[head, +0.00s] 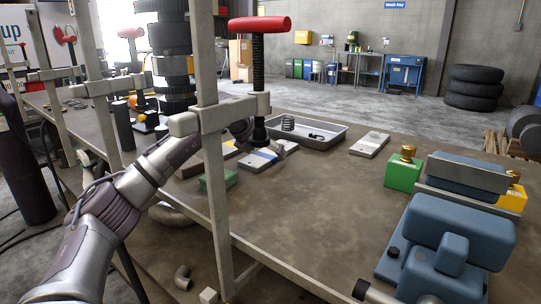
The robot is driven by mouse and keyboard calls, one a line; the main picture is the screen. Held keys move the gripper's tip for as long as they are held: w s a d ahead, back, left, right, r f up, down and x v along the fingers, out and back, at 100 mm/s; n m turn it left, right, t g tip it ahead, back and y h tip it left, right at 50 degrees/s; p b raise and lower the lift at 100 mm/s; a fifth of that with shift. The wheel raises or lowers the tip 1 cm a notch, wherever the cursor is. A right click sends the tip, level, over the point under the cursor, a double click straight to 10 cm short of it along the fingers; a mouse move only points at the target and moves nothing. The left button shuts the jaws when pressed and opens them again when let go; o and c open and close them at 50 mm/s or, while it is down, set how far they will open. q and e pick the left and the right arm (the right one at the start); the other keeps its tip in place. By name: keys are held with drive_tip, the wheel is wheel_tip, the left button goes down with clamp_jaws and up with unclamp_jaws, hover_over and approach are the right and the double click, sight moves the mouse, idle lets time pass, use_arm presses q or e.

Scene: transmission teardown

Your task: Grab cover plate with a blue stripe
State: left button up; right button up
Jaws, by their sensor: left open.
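The cover plate with a blue stripe (252,162) lies flat on the workbench, left of the middle of the head view. It is a pale grey plate, and its far end is partly hidden. My left arm reaches in from the left, passing behind an upright metal post. My left gripper (278,150) is open, low at the far right end of the striped plate. The post and the press screw hide part of the wrist, and I cannot tell whether the fingers touch the plate. My right gripper is not in view.
A press frame with a red-handled screw (259,24) stands close around my left wrist. A grey tray (335,139) holds a spring. Another pale plate (370,145) lies to the right, and a green block (217,180) nearer. A blue vise (450,245) fills the right front.

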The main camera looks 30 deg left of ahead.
use_arm(q)
drive_tip(key=c, duration=1.6)
drive_tip(key=shift+r, duration=0.15)
drive_tip(key=shift+c, duration=0.9)
